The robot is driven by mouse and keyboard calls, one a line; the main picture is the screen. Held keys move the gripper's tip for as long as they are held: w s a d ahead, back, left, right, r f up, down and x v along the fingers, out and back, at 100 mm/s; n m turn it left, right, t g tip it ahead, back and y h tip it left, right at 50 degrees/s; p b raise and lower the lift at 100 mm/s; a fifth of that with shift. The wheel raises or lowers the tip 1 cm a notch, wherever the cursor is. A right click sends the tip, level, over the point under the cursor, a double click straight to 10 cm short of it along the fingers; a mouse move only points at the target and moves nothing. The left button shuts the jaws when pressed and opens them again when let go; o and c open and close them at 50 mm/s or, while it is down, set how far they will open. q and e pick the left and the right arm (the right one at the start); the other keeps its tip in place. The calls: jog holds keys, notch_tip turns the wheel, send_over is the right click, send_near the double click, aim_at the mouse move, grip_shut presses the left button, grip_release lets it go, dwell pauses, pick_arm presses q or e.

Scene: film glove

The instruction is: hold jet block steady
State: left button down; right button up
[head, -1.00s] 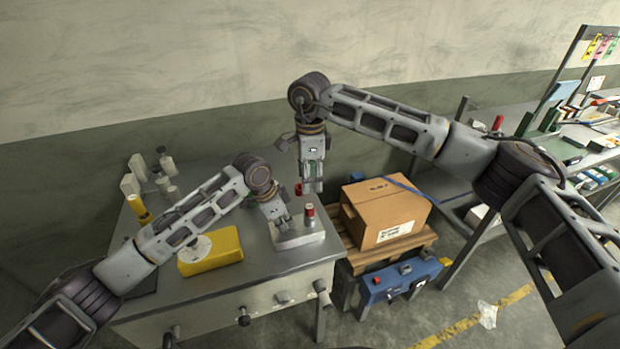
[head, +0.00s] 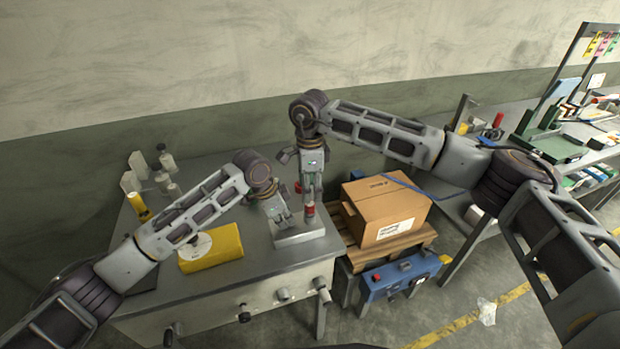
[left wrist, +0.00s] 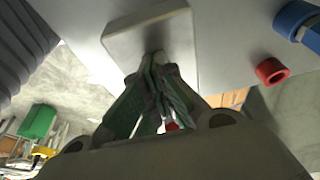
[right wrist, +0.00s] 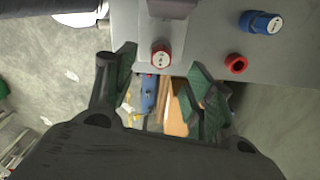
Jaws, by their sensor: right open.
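The jet block (head: 300,237) is a pale, flat block on the grey bench's right end, with a red-topped cylinder (head: 309,209) upright at it. My left gripper (head: 284,222) reaches down onto the block. In the left wrist view its fingers (left wrist: 156,66) come together at the pale block (left wrist: 130,40) and look shut on a narrow part of it; the fingers hide the contact. My right gripper (head: 310,198) is open, pointing down just above the red-topped cylinder. In the right wrist view the red cap (right wrist: 160,54) lies between the spread fingers (right wrist: 160,82).
A red ring (right wrist: 236,63) and a blue cap (right wrist: 262,22) are near the block. A yellow case (head: 212,250) lies left on the bench. A cardboard box (head: 385,213) on a pallet and a blue unit (head: 395,278) stand right of the bench.

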aim_at(310, 204)
pick_arm(q)
jog(key=shift+s+a+f, duration=0.1)
jog(key=shift+s+f, duration=0.1)
jog(key=shift+f, duration=0.25)
pick_arm(e)
jog(key=shift+f, duration=3.85)
jog(key=c, duration=1.1)
jog(key=shift+c, duration=0.2)
jog(key=shift+r, duration=4.25)
pick_arm(q)
jog(key=shift+r, duration=0.15)
jog(key=shift+w+r, duration=0.2)
jog(key=shift+r, duration=0.45)
pick_arm(e)
jog(key=shift+w+f, duration=0.1)
jog(key=shift+w, duration=0.05)
pick_arm(q)
jog(key=shift+r, duration=2.05)
